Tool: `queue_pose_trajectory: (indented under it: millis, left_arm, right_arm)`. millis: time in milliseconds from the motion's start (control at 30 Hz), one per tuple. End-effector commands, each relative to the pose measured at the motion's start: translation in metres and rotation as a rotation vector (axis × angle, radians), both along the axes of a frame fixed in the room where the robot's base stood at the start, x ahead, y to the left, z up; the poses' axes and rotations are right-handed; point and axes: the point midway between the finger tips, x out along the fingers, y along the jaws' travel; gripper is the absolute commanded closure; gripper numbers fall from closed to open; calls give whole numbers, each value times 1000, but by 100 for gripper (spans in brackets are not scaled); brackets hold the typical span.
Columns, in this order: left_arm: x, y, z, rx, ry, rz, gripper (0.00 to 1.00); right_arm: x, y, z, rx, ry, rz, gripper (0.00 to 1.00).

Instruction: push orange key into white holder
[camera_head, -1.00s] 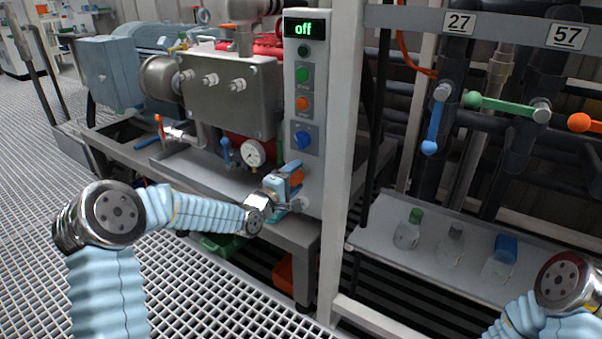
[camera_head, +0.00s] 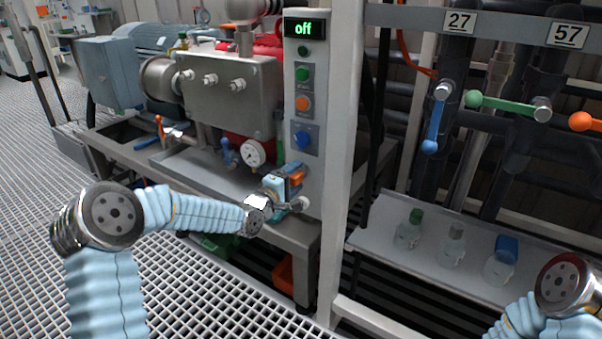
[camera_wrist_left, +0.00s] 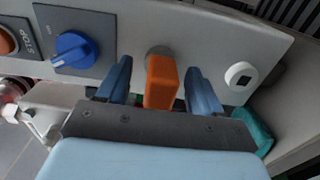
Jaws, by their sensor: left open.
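The orange key (camera_wrist_left: 161,82) shows in the left wrist view, its far end at a round grey fitting (camera_wrist_left: 160,51) on the control panel. How far it sits in the fitting I cannot tell. My left gripper (camera_wrist_left: 159,85) is open, with one blue finger on each side of the key. In the head view the left gripper (camera_head: 290,178) is at the lower part of the panel, and the orange key (camera_head: 297,176) shows beside it. A round white fitting with a dark square centre (camera_wrist_left: 241,75) is right of the key. My right gripper is out of view.
The panel (camera_head: 305,100) carries a lit "off" display (camera_head: 304,28), a green button (camera_head: 302,74), an orange button (camera_head: 303,103) and a blue knob (camera_head: 302,140). A white post (camera_head: 343,150) stands right of it. Several bottles stand on the shelf (camera_head: 380,225).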

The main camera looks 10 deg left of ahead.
Motion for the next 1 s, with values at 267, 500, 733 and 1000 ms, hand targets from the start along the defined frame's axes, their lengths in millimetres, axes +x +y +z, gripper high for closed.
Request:
queue_pose_trajectory:
  millis: [267, 500, 733, 1000]
  left_arm:
    - [0, 0, -1, 0, 0, 0, 34]
    - [0, 0, 0, 0, 0, 0, 39]
    - [0, 0, 0, 0, 0, 0, 74]
    - [0, 0, 0, 0, 0, 0, 100]
  right_arm:
    - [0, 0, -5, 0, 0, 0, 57]
    - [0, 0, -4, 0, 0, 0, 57]
    - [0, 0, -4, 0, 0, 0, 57]
    - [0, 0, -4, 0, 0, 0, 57]
